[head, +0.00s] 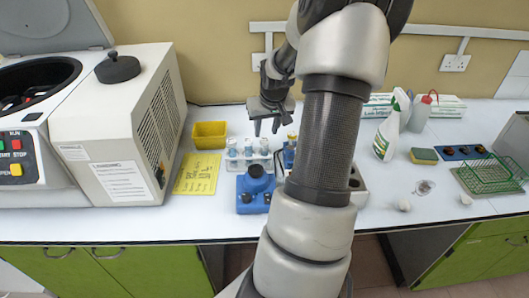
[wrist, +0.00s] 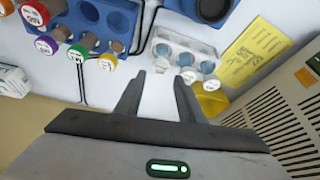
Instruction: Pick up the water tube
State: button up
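My gripper (head: 267,128) is open and empty, above the bench behind the racks; its two fingers stand apart in the wrist view (wrist: 160,82). A clear rack (wrist: 200,50) holds several tubes with pale caps, one of them a white-capped tube (wrist: 187,76) just beyond the right finger. The clear rack also shows below my gripper in the head view (head: 248,167). A blue rack (wrist: 115,20) at the upper left of the wrist view holds tubes with red, purple, orange and green caps. The cap labels are too small to read, so I cannot tell which is the water tube.
A blue device (head: 256,188) stands in front of the clear rack. A yellow bin (head: 209,135) and yellow sheet (head: 197,174) lie to its left, beside a large centrifuge (head: 115,130). A spray bottle (head: 387,132) and green wire basket (head: 490,174) stand to the right.

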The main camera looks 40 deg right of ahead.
aim_at(265, 139)
jog(key=shift+s+x, duration=0.1)
jog(key=shift+x, duration=1.6)
jog(key=shift+s+x, duration=0.15)
jog(key=shift+x, duration=1.55)
jog(key=shift+a, duration=0.2)
grip_shut()
